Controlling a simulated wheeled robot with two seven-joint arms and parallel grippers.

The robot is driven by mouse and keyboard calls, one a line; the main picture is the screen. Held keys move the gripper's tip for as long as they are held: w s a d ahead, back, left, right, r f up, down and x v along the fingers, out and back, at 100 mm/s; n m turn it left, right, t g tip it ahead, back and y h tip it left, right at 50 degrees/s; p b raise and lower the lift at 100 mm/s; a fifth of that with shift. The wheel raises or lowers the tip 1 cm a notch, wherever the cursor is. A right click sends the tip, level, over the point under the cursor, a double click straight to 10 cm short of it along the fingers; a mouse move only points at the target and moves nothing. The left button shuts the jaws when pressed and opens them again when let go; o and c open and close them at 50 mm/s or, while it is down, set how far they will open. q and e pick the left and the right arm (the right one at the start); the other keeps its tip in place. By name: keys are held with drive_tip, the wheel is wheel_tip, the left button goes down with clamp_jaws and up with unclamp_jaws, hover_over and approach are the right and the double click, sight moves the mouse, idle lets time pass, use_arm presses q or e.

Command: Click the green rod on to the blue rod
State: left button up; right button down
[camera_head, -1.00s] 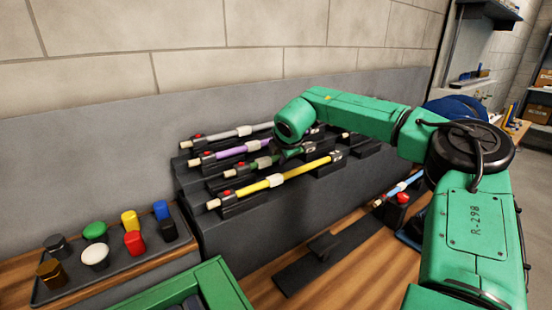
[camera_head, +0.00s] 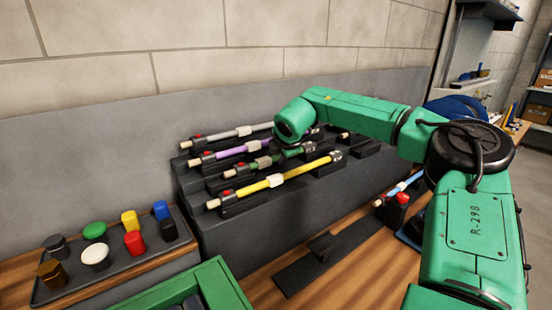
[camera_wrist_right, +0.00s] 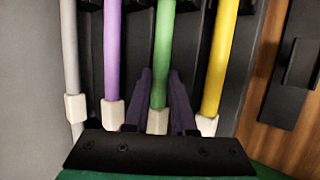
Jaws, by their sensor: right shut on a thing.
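The green rod (camera_head: 262,163) lies in the stepped black rack between the purple and yellow rods. It also shows in the right wrist view (camera_wrist_right: 162,55), with a pale collar near its lower end in that picture. My right gripper (camera_wrist_right: 161,95) is shut on the green rod, one dark finger on each side just by the collar. In the head view my right wrist (camera_head: 292,122) hides part of the rod. The blue rod (camera_head: 408,183) lies lower down on the bench at the right, by a red-topped black part, and is partly hidden by my right arm. My left gripper is not in view.
The rack (camera_head: 225,235) also holds a grey rod (camera_head: 230,133), a purple rod (camera_head: 232,149) and a yellow rod (camera_head: 275,181), close beside the green one. A tray (camera_head: 75,290) of coloured caps stands at the left. A black strip (camera_head: 300,272) lies on the wooden bench.

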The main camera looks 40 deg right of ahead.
drive_tip(key=shift+r+p, duration=0.7)
drive_tip(key=shift+r, duration=2.35)
